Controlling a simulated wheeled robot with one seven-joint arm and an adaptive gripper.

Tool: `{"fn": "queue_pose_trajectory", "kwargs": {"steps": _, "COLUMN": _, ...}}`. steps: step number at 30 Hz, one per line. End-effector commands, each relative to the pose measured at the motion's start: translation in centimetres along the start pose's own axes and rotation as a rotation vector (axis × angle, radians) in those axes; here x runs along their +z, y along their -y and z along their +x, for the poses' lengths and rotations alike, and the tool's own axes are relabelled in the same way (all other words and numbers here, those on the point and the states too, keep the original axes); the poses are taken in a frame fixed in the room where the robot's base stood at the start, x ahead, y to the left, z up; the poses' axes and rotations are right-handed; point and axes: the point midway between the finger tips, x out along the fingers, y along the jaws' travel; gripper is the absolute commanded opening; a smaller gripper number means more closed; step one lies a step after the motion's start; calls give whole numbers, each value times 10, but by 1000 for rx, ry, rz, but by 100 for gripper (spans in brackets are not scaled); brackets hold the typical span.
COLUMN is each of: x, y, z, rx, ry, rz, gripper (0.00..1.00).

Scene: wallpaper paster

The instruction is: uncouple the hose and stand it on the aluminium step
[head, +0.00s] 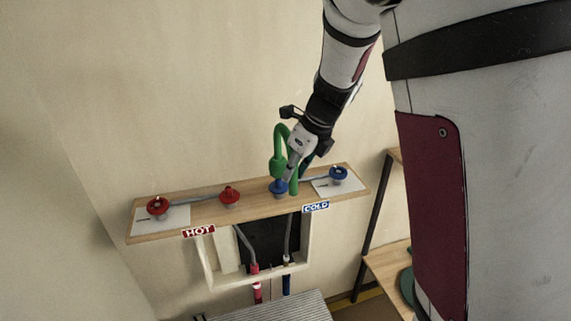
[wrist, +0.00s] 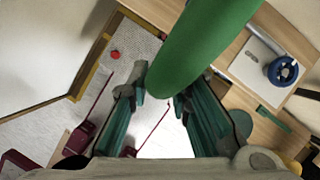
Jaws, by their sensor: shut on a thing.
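The green hose (head: 277,165) is a bent, hooked piece above the cold side of the wooden shelf. My gripper (head: 293,168) reaches down from the upper right and is shut on it. In the wrist view the hose (wrist: 205,45) looms large at the fingertips of my gripper (wrist: 160,98). A blue fitting (head: 279,188) on the shelf is just below the hose. I cannot tell whether the hose touches it, as the gripper and hose overlap there. The ribbed grey aluminium step (head: 275,309) shows at the bottom edge, below the shelf.
The wooden shelf (head: 245,208) also carries two red fittings, one a knob (head: 157,206), and a blue knob (head: 338,174). HOT (head: 198,232) and COLD (head: 316,207) labels hang on its front. Below is a wall recess (head: 268,238) with pipes. A wooden rack (head: 388,265) stands right.

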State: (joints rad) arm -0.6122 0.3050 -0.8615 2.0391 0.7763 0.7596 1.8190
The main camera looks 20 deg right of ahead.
Motion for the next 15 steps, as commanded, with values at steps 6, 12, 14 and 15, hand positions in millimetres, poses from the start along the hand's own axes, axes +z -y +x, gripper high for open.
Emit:
{"fn": "queue_pose_trajectory", "kwargs": {"steps": 6, "x": 3, "y": 0, "z": -11, "rx": -3, "ry": 2, "rz": 0, "gripper": 0}}
{"fn": "queue_pose_trajectory", "kwargs": {"steps": 12, "x": 8, "y": 0, "z": -25, "rx": -2, "ry": 2, "rz": 0, "gripper": 0}}
{"fn": "queue_pose_trajectory", "kwargs": {"steps": 14, "x": 10, "y": 0, "z": -28, "rx": -3, "ry": 2, "rz": 0, "gripper": 0}}
{"fn": "queue_pose_trajectory", "kwargs": {"steps": 15, "x": 11, "y": 0, "z": -31, "rx": -3, "ry": 2, "rz": 0, "gripper": 0}}
